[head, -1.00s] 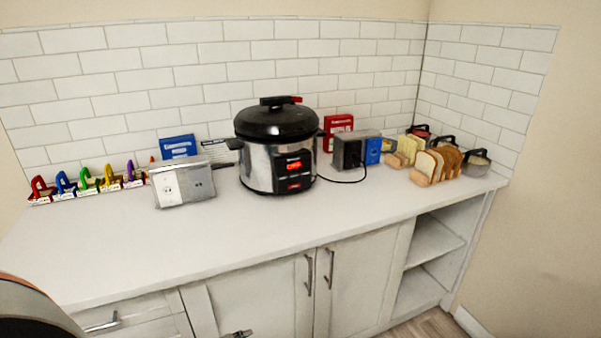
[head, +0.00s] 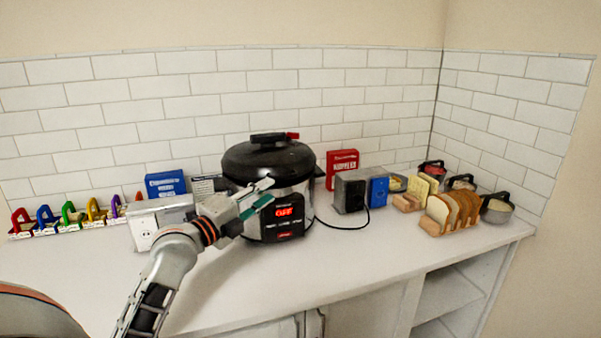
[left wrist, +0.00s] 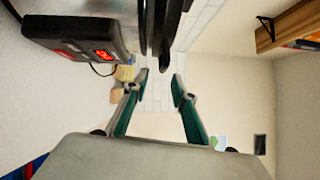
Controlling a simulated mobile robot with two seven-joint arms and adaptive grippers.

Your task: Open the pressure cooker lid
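The pressure cooker (head: 285,205) stands upright on the counter against the tiled wall, with a lit red display on its front. Its black domed lid (head: 270,160) is on, with a black handle and red tip on top (head: 270,137). My left gripper (head: 266,191) is in front of the cooker's upper left body, below the lid; I cannot tell whether it touches. In the left wrist view its fingers (left wrist: 160,88) are apart with nothing between them. The cooker's control panel (left wrist: 80,45) shows there at upper left, with the dark lid edge beside it. My right gripper is out of view.
A metal outlet box (head: 150,225) and blue box (head: 165,184) stand left of the cooker. A red box (head: 342,168), a dark box with a cord (head: 350,193) and sliced bread (head: 452,210) stand right. Colored clamp-like items (head: 70,214) line the far left. The front counter is clear.

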